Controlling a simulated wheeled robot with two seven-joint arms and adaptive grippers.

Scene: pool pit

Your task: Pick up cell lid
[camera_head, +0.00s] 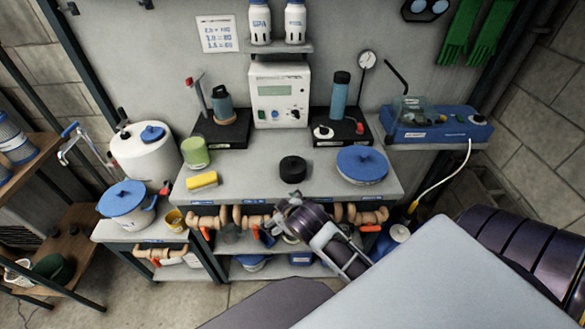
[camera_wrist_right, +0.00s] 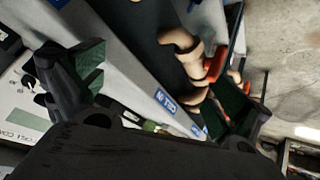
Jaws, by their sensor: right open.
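A short black round cap (camera_head: 292,168), which looks like the cell lid, sits on the middle of the grey bench top (camera_head: 240,190). I cannot read any label on it. My right gripper (camera_head: 284,205) is at the bench's front edge, just nearer than the black cap and apart from it. In the right wrist view my right gripper (camera_wrist_right: 160,92) has its two green-padded fingers spread wide, with nothing held between them. The bench's labelled front edge shows between the fingers. The black cap cannot be made out in that view. My left gripper is not in view.
A white tub with a blue lid (camera_head: 362,162) stands right of the cap. A yellow block (camera_head: 202,181) and green cup (camera_head: 195,152) stand left. Behind are two black stands and a white meter (camera_head: 280,95). Tan pipes (camera_head: 250,220) run below the front edge.

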